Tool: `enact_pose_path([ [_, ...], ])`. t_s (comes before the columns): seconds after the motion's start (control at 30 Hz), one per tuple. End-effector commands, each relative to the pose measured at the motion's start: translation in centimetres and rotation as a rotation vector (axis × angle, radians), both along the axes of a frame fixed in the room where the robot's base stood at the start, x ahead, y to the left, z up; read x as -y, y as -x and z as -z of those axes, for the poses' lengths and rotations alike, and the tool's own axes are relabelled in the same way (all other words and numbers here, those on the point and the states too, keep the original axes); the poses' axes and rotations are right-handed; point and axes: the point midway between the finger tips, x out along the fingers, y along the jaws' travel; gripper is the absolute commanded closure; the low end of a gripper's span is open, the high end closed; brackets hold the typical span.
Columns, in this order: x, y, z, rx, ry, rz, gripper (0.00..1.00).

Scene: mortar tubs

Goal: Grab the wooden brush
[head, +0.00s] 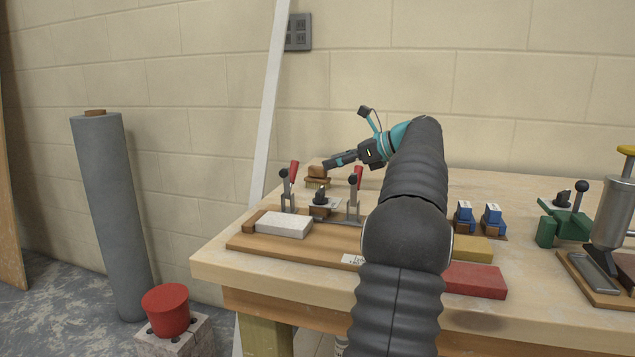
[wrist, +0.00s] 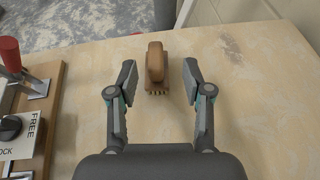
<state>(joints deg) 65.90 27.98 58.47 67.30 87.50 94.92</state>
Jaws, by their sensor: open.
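The wooden brush (wrist: 156,65) lies on the table top, brown with a rounded upright handle and bristles at its near side in the wrist view. It also shows in the head view (head: 317,172) near the table's back left edge. My gripper (wrist: 158,75) is open, with one finger on each side of the brush in the wrist view and a gap visible on both sides. In the head view my gripper (head: 328,163) reaches in from the right, close to the brush. I cannot tell whether it touches the brush.
A wooden board (head: 240,243) with red-handled toggle clamps and a white block (head: 284,224) stands in front of the brush. In the wrist view its edge (wrist: 52,125) lies left of my gripper. The table's far edge and a wall are close beyond the brush.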

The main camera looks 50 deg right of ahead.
Motion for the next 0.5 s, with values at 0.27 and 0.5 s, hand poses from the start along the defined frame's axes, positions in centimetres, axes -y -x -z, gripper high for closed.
enact_pose_path([
  [0.27, -0.7, -1.2, 0.8, -0.001, 0.0, 0.0, 0.5],
  [0.5, -2.1, -3.8, 2.4, -0.001, 0.0, -0.003, 0.5],
])
